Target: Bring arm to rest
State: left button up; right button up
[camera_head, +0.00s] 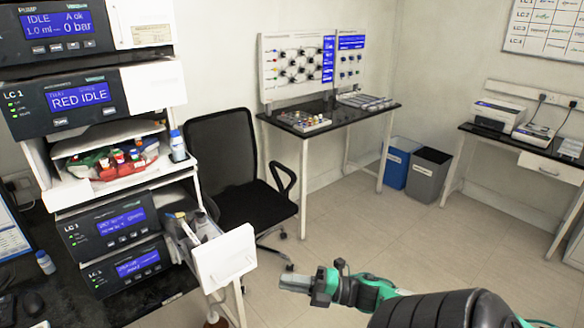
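My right arm comes in from the lower right, with a dark forearm and green wrist parts. Its gripper (294,283) is held over the floor, just right of an open white drawer, and points left. I see nothing in it, but at this angle the gap between its fingers does not show. My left arm and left gripper are not in view.
At the left, stacked column modules (75,100) stand on a black bench. The open drawer (225,257) juts out toward my gripper. Behind are a black chair (248,185), a table (330,122), and blue and grey bins (428,172). Floor at centre right is clear.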

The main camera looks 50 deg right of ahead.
dwell(0.6)
jog(key=d+f+m+h, duration=0.3)
jog(key=f+m+h, duration=0.15)
jog(key=f, duration=0.35)
jog(key=d+f+m+h, duration=0.3)
jog(key=f+m, duration=0.2)
jog(key=f, duration=0.4)
jog(key=s+f+m+g+h, duration=0.2)
jog(key=s+f+m, duration=0.1)
jog(key=f, duration=0.6)
jog(key=s+f+m+g+h, duration=0.2)
jog(key=s+f+m, duration=0.15)
jog(key=f, duration=0.55)
jog(key=s+a+f+m+g, duration=0.2)
jog(key=s+a+f+g, duration=0.15)
jog(key=f, duration=0.45)
jog(key=s+a+f+m+g, duration=0.2)
jog(key=s+a+f, duration=0.3)
jog(key=f, duration=0.2)
jog(key=s+a+f+m+g, duration=0.1)
jog(key=s+a+f+g, duration=0.2)
jog(key=s+a+f, duration=0.2)
jog(key=s+a+f+m+g+y, duration=0.1)
jog(key=s+a+f+m+g, duration=0.1)
jog(key=s+a+f, duration=0.4)
jog(key=s+a+g, duration=0.1)
jog(key=s+a, duration=0.3)
jog(key=shift+a+f+m, duration=0.15)
jog(key=shift+a+m, duration=0.05)
jog(key=shift+m, duration=0.1)
